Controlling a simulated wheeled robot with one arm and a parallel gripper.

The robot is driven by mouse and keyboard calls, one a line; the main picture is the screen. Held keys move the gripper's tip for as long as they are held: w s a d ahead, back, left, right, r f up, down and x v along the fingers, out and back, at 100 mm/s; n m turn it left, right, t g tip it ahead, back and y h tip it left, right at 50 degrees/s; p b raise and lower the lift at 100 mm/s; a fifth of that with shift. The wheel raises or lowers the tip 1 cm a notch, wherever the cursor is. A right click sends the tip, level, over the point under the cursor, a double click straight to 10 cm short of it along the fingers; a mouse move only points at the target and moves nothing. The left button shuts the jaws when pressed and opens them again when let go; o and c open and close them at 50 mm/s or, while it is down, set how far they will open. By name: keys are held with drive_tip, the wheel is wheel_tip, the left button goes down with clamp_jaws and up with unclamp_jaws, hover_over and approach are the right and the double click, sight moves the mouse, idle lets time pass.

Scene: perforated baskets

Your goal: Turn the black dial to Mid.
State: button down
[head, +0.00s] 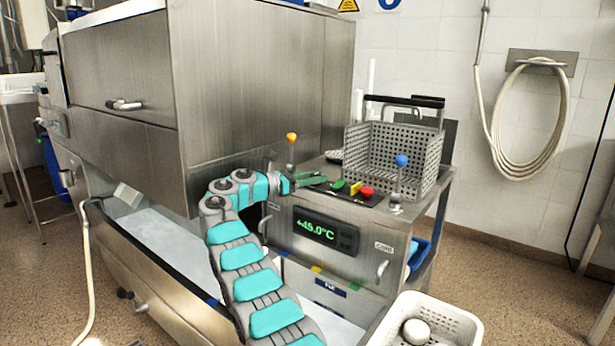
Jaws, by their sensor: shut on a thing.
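My gripper (305,180) is at the left end of the black control strip on top of the steel cabinet. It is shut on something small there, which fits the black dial. The dial itself is hidden by my gripper or too small to make out, so its setting and any Mid mark cannot be read. On the strip (375,200), to the right of my gripper, are a green control (338,185), a yellow one (354,188) and a red one (367,191).
A yellow-knobbed lever (291,138) stands just behind my gripper; a blue-knobbed lever (402,162) stands to the right. A perforated basket (390,155) sits behind the strip. The cabinet's front display (322,228) glows green. A white basket (465,330) is at lower right.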

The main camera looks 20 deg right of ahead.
drive_tip(key=shift+d+r, duration=0.1)
drive_tip(key=shift+r, duration=0.05)
drive_tip(key=c, duration=0.9)
unclamp_jaws()
drive_tip(key=shift+o, duration=0.8)
drive_tip(key=shift+w, duration=0.1)
